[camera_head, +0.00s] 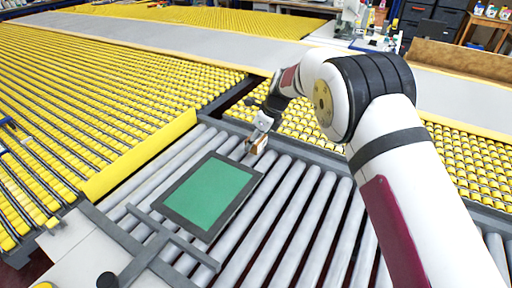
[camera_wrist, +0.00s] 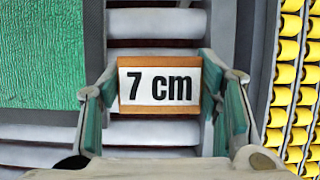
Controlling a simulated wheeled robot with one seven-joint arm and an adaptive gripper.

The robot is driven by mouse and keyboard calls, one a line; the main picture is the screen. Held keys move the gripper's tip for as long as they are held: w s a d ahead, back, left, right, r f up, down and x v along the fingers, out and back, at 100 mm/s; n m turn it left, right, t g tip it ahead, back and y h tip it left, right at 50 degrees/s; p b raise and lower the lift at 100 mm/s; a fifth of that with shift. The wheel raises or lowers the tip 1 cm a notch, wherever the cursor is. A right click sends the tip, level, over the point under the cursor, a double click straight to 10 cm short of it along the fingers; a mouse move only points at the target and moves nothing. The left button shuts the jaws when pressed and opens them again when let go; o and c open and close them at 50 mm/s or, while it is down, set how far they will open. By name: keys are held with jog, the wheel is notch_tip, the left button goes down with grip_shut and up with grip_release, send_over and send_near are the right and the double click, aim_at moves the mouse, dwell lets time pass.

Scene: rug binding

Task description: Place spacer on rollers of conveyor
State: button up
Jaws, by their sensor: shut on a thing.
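The spacer (camera_wrist: 159,88) is a small wooden block with a white label reading "7 cm". My gripper (camera_wrist: 163,95) is shut on it, with one finger at each side, in the wrist view. In the head view the spacer (camera_head: 258,146) shows as a small tan block below my gripper (camera_head: 258,138). It is over the grey rollers of the conveyor (camera_head: 290,205), near the far end. Whether its underside touches the rollers cannot be told.
A green panel with a dark frame (camera_head: 208,195) lies on the rollers to the left of the spacer. Yellow roller beds (camera_head: 90,75) lie beyond and to the left. Bare grey rollers are free at the right of the panel. A grey bracket (camera_head: 160,240) stands at the near left.

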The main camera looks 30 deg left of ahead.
jog(key=shift+f, duration=1.75)
jog(key=o, duration=1.3)
jog(key=shift+f, duration=0.15)
jog(key=v, duration=1.2)
